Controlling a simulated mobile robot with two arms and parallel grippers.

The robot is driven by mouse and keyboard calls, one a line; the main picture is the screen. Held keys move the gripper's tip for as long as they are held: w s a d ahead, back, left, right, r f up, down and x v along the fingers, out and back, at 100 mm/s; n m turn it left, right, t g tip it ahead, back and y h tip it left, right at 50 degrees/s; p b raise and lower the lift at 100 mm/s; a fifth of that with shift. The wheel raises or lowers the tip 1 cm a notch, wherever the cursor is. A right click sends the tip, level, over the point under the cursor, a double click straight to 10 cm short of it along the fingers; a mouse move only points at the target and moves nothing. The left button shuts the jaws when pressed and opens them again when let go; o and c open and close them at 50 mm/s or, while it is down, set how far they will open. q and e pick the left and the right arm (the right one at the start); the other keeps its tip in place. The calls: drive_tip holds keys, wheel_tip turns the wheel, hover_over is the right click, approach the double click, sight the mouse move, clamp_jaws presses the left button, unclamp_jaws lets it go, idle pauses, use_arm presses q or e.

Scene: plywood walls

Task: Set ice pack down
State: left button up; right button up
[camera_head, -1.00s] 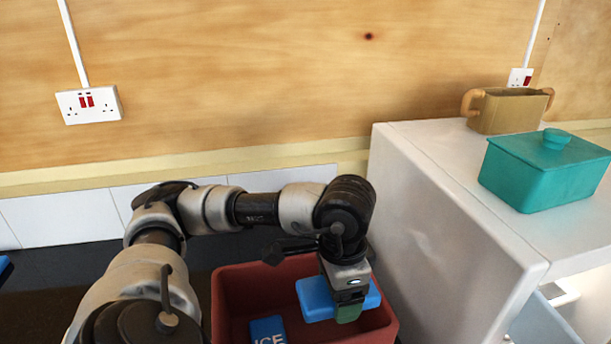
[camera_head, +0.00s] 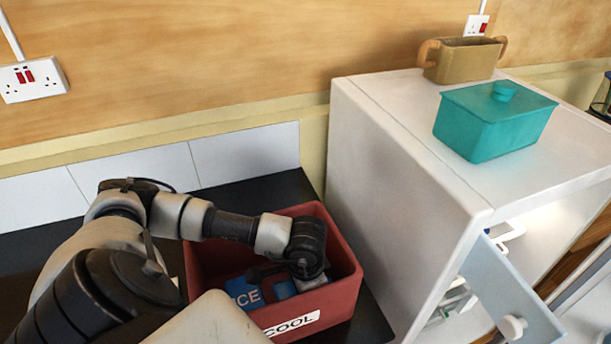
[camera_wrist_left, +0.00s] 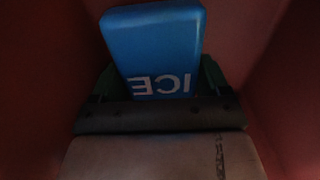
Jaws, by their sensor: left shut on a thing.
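A red box (camera_head: 347,296) labelled COOL stands on the dark counter. My left gripper (camera_wrist_left: 156,80) is down inside it, shut on a blue ice pack (camera_wrist_left: 153,45) held between its green fingers; the letters ICE show upside down in the left wrist view. In the head view the held ice pack (camera_head: 285,290) shows only in part, behind my wrist. Another blue ice pack (camera_head: 243,293) marked ICE is in the box, left of the held one. Whether the held pack touches the box floor cannot be told. My right gripper is not in view.
A white cabinet (camera_head: 395,190) stands close on the right, with its door (camera_head: 515,300) open at the front. A teal lidded container (camera_head: 492,128) and a tan two-handled pot (camera_head: 462,60) stand on top. The box walls surround my gripper closely.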

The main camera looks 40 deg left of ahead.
use_arm(q)
drive_tip(key=shift+w+f, duration=0.1)
drive_tip(key=shift+f, duration=0.8)
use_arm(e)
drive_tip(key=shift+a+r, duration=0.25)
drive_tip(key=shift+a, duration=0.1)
use_arm(q)
drive_tip(key=shift+f, duration=0.1)
drive_tip(key=o, duration=0.6)
drive_tip(key=shift+o, duration=0.9)
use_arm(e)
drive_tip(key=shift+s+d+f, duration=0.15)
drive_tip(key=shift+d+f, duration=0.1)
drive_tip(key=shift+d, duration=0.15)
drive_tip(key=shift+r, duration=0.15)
